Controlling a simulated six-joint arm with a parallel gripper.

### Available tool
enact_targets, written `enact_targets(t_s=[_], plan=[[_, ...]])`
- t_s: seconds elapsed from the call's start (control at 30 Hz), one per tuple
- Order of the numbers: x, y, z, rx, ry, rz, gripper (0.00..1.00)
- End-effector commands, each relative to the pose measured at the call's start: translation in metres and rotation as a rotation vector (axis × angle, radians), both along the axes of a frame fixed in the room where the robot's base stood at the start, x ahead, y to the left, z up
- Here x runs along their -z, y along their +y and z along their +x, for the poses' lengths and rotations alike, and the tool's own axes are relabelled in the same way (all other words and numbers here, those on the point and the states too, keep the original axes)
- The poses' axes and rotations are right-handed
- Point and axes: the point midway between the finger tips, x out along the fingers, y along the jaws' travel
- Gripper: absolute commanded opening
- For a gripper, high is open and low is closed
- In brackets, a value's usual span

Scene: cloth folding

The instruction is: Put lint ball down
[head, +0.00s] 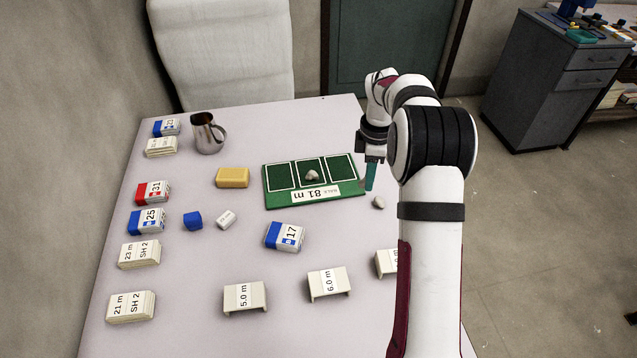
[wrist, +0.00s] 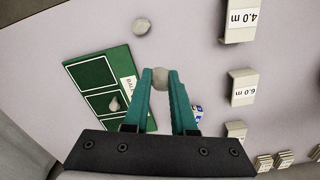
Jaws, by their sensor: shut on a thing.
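My gripper (wrist: 162,78) has teal fingers shut on a small grey lint ball (wrist: 160,86) in the wrist view. In the head view my gripper (head: 370,188) points down by the right end of the green board; the held ball is not clear there. The green board (head: 268,194) has white-outlined squares and a label reading 81 m. A grey ball (head: 312,175) lies in its middle square, also seen in the wrist view (wrist: 113,103). Another grey ball (head: 378,202) lies on the table right of the board, and it shows in the wrist view (wrist: 141,26).
White label blocks (head: 244,297) stand along the near edge. A blue-and-white box (head: 285,236) lies in front of the board, a yellow block (head: 232,177) to its left. A metal jug (head: 207,133) and several boxes stand at the left.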

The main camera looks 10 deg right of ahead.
Motion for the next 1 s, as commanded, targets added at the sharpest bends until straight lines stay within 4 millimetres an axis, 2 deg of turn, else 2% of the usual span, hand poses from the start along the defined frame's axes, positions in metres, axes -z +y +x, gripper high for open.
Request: enact_targets(t_s=[0.03, 0.2, 0.5, 0.6, 0.73, 0.9, 1.0], plan=[[0.000, 0.000, 0.012, 0.024, -0.003, -0.001, 0.00], [0.003, 0.009, 0.033, 0.074, -0.007, 0.000, 0.00], [0.057, 0.083, 0.080, 0.076, -0.006, 0.000, 0.00], [0.065, 0.095, 0.089, 0.076, -0.008, -0.001, 0.00], [0.075, 0.101, 0.092, 0.077, -0.006, 0.000, 0.00], [0.106, 0.101, 0.091, 0.077, -0.007, 0.000, 0.00], [0.108, 0.100, 0.092, 0.077, -0.009, 0.000, 0.00]])
